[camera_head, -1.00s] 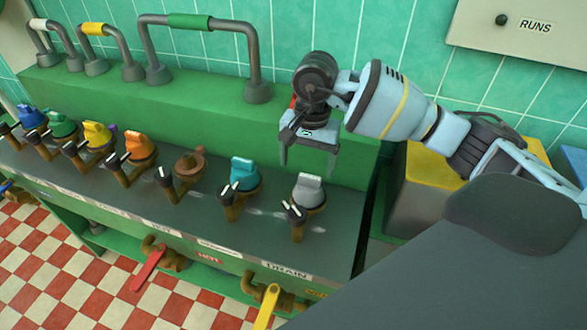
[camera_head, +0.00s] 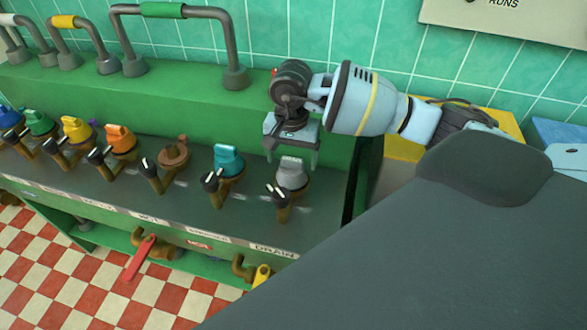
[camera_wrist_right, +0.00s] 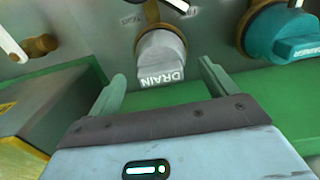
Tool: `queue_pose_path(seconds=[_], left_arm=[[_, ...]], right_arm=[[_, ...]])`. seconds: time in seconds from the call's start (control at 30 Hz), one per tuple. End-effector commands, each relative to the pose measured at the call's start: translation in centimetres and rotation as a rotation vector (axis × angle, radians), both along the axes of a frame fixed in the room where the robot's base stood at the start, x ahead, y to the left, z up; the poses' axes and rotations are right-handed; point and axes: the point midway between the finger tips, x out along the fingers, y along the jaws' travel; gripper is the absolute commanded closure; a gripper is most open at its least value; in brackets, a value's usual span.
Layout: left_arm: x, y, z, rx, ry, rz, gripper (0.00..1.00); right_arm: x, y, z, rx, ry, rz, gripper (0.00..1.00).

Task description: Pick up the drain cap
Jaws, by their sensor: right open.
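The drain cap (camera_head: 292,174) is a grey cap on a brass valve at the right end of the counter row. In the right wrist view the cap (camera_wrist_right: 161,58) shows the word DRAIN on its face. My right gripper (camera_head: 291,157) is open and empty, just behind and above the cap in the head view. In the wrist view its two fingers (camera_wrist_right: 162,78) point towards the cap, one to each side of it; I cannot tell whether they touch it. The left gripper is not in view.
A teal cap (camera_head: 228,161) stands close by on the left, also in the wrist view (camera_wrist_right: 285,35). Brown (camera_head: 173,154), orange (camera_head: 121,138) and other coloured caps continue leftward. A green ledge with grey pipes (camera_head: 235,77) rises behind. A yellow-topped box (camera_head: 403,148) stands right.

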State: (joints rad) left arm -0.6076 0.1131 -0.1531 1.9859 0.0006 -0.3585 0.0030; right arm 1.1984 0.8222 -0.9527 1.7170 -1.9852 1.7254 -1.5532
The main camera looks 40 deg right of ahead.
Motion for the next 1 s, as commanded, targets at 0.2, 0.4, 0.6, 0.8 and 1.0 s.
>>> queue_pose_path(seconds=[0.2, 0.4, 0.6, 0.8, 1.0], left_arm=[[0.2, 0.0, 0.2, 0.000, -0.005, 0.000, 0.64], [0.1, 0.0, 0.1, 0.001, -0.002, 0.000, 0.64], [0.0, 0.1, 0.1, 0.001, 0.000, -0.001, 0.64], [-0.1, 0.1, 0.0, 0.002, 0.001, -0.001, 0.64], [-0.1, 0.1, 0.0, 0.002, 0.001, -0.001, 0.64]], right_arm=[[0.1, 0.0, -1.8, 0.000, -0.001, -0.001, 0.15], [0.1, 0.0, -1.9, 0.000, -0.001, -0.001, 0.15], [0.1, 0.0, -1.9, 0.000, -0.001, -0.001, 0.39], [0.1, 0.0, -1.8, 0.000, -0.003, -0.001, 0.61], [0.1, 0.0, -1.7, 0.000, -0.004, -0.001, 0.61]])
